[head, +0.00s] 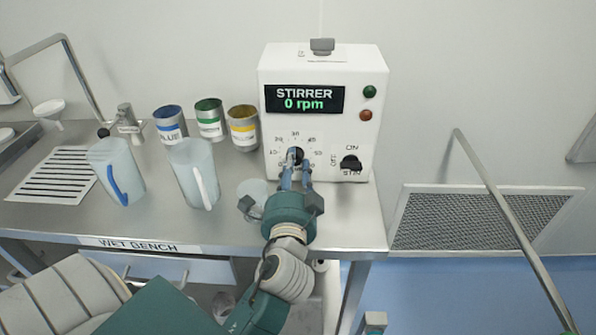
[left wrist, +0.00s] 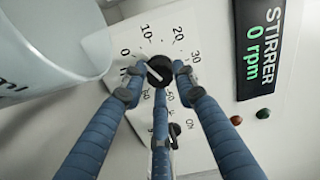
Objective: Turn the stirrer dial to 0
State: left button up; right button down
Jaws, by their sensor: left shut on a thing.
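The white stirrer box (head: 320,120) stands at the right end of the bench, and its display (head: 304,99) reads "STIRRER 0 rpm". Its round black dial (head: 296,155) sits low on the front and also shows in the left wrist view (left wrist: 158,70). There its white mark slants up and left, towards the printed 0. My left gripper (head: 297,178) reaches the dial from the front. Its three blue fingers (left wrist: 157,84) are shut around the dial. My right gripper's fingers are not in view.
A black ON switch (head: 350,164) is right of the dial, below a green lamp (head: 369,92) and a red lamp (head: 365,115). Labelled cups (head: 209,120) and two pitchers (head: 193,175) stand left on the steel bench (head: 350,225).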

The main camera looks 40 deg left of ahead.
pick_arm(q)
jog(key=shift+r+n+b, duration=0.4)
jog(key=shift+n, duration=0.5)
jog(key=o, duration=1.1)
jog(key=shift+o, duration=0.3)
jog(key=shift+f, duration=0.2)
notch_tip(320, 180, up, 10)
jog(key=shift+s+d+r, duration=0.1)
jog(key=shift+r, duration=0.1)
